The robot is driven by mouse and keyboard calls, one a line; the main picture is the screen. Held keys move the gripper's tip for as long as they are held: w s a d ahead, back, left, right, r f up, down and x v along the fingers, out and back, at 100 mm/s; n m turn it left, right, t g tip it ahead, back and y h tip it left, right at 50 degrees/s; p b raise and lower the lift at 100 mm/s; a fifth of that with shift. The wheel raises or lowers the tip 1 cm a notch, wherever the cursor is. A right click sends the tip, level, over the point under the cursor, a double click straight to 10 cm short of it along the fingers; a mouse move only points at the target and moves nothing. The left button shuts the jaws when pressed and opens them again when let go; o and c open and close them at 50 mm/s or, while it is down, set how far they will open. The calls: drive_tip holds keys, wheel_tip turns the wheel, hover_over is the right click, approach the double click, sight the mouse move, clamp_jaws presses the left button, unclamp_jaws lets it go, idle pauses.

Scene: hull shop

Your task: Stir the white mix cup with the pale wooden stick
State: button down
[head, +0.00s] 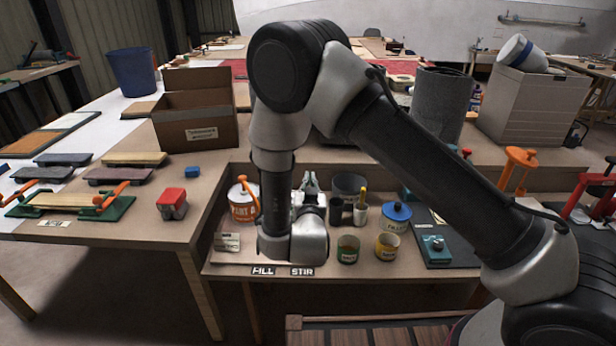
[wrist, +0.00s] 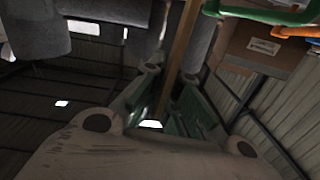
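The pale wooden stick (wrist: 179,45) shows in the wrist view, running between my gripper's fingers (wrist: 171,78) and out through the top edge. The fingers are close together with the stick between them. In the head view my gripper (head: 310,184) is low over the lower shelf, and its body hides much of what lies behind it. I cannot make out the stick in the head view. The white mix cup cannot be made out in either view; it may be behind my gripper.
An orange-and-white can (head: 243,205) stands close left of my gripper. A cardboard box (head: 200,130) is on the upper bench.

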wheel_tip(320, 180, down, 8)
drive_tip(key=w, duration=0.1)
drive_tip(key=shift+a+r, duration=0.2)
drive_tip(key=shift+a, duration=0.05)
idle(0.4)
idle(0.4)
